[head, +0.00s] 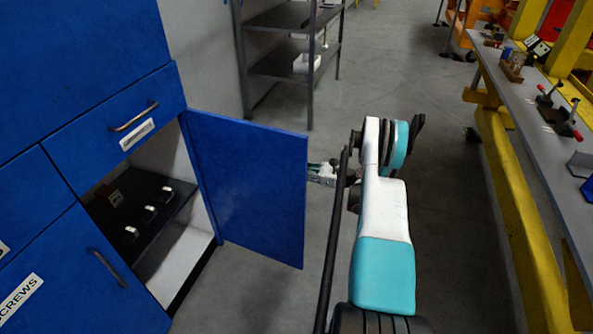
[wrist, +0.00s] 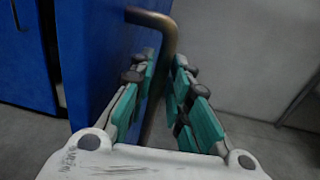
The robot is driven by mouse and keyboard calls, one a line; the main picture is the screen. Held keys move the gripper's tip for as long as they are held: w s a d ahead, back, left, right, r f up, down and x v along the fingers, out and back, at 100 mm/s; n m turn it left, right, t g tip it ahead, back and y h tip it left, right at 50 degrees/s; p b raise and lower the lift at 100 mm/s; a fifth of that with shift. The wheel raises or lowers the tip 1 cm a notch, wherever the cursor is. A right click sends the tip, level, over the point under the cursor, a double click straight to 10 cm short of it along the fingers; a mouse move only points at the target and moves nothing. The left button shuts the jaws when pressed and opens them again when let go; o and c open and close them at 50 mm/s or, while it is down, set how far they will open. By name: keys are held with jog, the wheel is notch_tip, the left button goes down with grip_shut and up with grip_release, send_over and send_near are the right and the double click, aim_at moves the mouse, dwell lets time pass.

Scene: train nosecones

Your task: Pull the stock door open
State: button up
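The blue stock door (head: 250,185) is swung well out from the cabinet, hinged at its left side, and the compartment behind it shows. My gripper (head: 322,173) is at the door's outer face, by its free edge. In the wrist view the brown metal door handle (wrist: 166,45) bends out from the blue door face (wrist: 95,50) and runs down between my teal-padded fingers (wrist: 164,85). The fingers narrow in on the bar from both sides and look shut on it. The head view hides most of the handle behind the door.
The open compartment holds a dark shelf (head: 140,225) with several small items. A blue drawer (head: 115,125) sits above. A grey shelving rack (head: 285,70) stands behind. A workbench (head: 530,130) with a yellow frame runs along the right. Grey floor is clear below the door.

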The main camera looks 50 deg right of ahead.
jog(key=v, duration=0.7)
jog(key=shift+s, duration=0.15)
dwell(0.7)
